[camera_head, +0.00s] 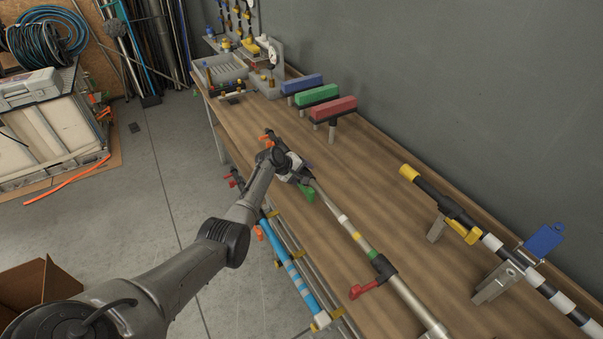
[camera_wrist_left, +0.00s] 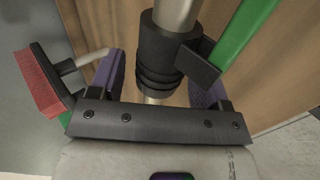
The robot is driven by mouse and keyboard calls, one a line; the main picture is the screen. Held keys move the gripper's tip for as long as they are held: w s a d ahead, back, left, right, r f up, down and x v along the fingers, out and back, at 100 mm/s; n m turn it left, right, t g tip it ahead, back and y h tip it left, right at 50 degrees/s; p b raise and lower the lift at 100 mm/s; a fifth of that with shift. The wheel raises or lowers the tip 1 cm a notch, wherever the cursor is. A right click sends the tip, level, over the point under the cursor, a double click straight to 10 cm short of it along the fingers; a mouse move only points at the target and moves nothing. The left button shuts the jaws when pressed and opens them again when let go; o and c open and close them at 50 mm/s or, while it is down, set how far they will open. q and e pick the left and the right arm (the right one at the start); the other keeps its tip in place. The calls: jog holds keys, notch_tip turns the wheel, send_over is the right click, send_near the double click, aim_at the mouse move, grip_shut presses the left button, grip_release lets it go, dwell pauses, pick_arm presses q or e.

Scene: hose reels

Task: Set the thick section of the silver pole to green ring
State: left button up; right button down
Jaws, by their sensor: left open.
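The silver pole (camera_head: 405,296) lies diagonally over the bench, its wider part at the lower right. Its narrower stretch carries a white ring (camera_head: 343,219), a yellow ring (camera_head: 356,236) and a green ring (camera_head: 374,254). The green ring is against a black collar (camera_head: 384,270) with a red lever (camera_head: 362,289). A green lever (camera_head: 306,193) is at the far collar, near my left gripper (camera_head: 297,170). In the left wrist view, my left gripper (camera_wrist_left: 158,88) is open, its purple pads on either side of the black far collar (camera_wrist_left: 167,48). The green lever (camera_wrist_left: 247,35) also shows there.
Blue, green and red blocks (camera_head: 334,110) stand on posts at the back. A black pole with a yellow tip (camera_head: 410,172) and a blue clamp plate (camera_head: 543,239) are at the right. A blue pole (camera_head: 300,282) lies along the front edge. Bare bench lies between.

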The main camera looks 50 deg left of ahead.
pick_arm(q)
jog(key=shift+s+r, duration=0.2)
jog(key=shift+r, duration=0.05)
jog(key=p+v, duration=0.3)
jog(key=v, duration=1)
jog(key=shift+a, duration=0.1)
dwell(0.3)
